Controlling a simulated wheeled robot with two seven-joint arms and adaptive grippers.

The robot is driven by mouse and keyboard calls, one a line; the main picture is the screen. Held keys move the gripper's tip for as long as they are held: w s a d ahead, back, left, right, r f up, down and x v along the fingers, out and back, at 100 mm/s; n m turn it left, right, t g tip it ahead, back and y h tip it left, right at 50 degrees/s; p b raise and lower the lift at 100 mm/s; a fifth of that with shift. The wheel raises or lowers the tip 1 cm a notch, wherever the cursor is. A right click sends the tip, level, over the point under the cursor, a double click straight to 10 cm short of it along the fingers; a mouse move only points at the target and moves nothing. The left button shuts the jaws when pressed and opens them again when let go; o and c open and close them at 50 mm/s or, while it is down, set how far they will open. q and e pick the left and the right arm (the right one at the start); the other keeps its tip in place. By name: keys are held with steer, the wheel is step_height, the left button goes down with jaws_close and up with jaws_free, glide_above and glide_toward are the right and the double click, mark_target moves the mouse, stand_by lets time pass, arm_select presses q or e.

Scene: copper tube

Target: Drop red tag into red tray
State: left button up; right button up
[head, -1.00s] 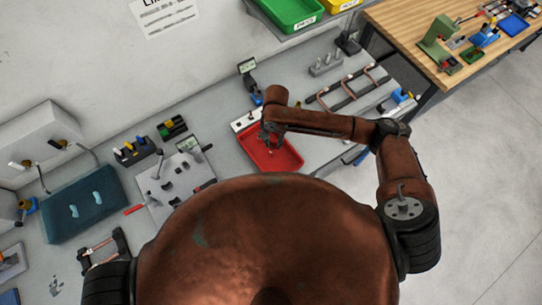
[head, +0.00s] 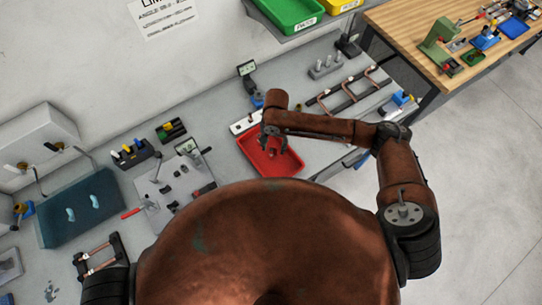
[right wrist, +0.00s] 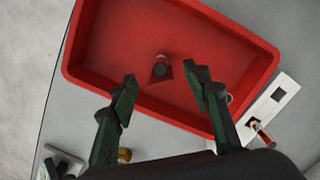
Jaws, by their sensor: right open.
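The red tray (head: 290,163) lies on the grey bench, right of the middle in the head view. It fills the upper part of the right wrist view (right wrist: 255,62). A small red piece with a dark round spot, seemingly the red tag (right wrist: 160,72), shows over the tray floor between and beyond my fingertips. I cannot tell for certain whether it rests on the floor. My right gripper (head: 274,146) is above the tray with its fingers apart; its dark green fingers (right wrist: 163,82) touch nothing in the wrist view. My left gripper is not in view.
A white strip (head: 246,121) lies beside the tray's far side. Copper tubes on a black rack (head: 345,92) lie to the right. A grey fixture plate (head: 172,190) and a teal case (head: 78,208) are to the left. Green and yellow bins stand at the back.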

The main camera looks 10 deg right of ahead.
steer(key=shift+r, duration=0.1)
step_height(320, 180, up, 12)
steer(key=w, duration=0.1)
steer(key=shift+d, duration=0.25)
stand_by(0.4)
